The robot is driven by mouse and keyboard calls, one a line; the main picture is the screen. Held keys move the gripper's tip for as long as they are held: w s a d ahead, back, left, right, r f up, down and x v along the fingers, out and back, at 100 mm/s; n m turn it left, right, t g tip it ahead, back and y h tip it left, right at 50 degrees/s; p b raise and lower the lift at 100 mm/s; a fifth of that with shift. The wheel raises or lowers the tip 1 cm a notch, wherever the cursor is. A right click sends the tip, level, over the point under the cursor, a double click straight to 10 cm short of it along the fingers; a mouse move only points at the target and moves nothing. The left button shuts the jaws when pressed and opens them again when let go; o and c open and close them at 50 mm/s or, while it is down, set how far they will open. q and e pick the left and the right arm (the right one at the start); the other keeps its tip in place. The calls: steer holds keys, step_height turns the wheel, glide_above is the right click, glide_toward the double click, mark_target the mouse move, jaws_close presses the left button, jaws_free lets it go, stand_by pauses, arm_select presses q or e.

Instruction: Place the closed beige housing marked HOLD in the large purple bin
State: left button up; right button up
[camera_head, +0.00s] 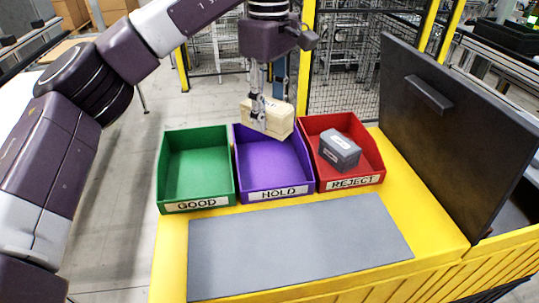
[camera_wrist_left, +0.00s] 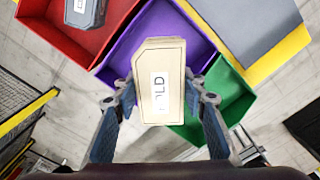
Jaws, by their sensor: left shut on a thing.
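The beige housing (camera_head: 268,118) is closed and held above the purple bin labelled HOLD (camera_head: 275,180). My left gripper (camera_head: 259,103) is shut on it. In the left wrist view the beige housing (camera_wrist_left: 161,82) sits between the two fingers of my left gripper (camera_wrist_left: 160,100). My right gripper is not in view.
The green GOOD bin (camera_head: 196,167) stands left and looks empty. The red REJECT bin (camera_head: 366,160) stands right and holds a grey housing (camera_head: 340,150). A grey mat (camera_head: 300,245) lies clear in front on the yellow table. A dark upright panel (camera_head: 440,130) stands at the right.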

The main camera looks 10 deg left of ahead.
arm_select(q)
glide_above(270, 166)
step_height(270, 166, down, 4)
steer(key=shift+a+f+p, duration=0.1)
steer(key=shift+f+p, duration=0.15)
steer(key=shift+p, duration=0.05)
step_height(270, 166, down, 3)
steer(key=shift+f+p, duration=0.1)
steer(key=shift+p, duration=0.25)
step_height(270, 166, down, 4)
steer(key=shift+f+p, duration=0.15)
steer(key=shift+p, duration=0.45)
steer(key=o, duration=0.9)
steer(key=shift+f, duration=0.1)
steer(key=o, duration=0.4)
steer(key=shift+c, duration=0.2)
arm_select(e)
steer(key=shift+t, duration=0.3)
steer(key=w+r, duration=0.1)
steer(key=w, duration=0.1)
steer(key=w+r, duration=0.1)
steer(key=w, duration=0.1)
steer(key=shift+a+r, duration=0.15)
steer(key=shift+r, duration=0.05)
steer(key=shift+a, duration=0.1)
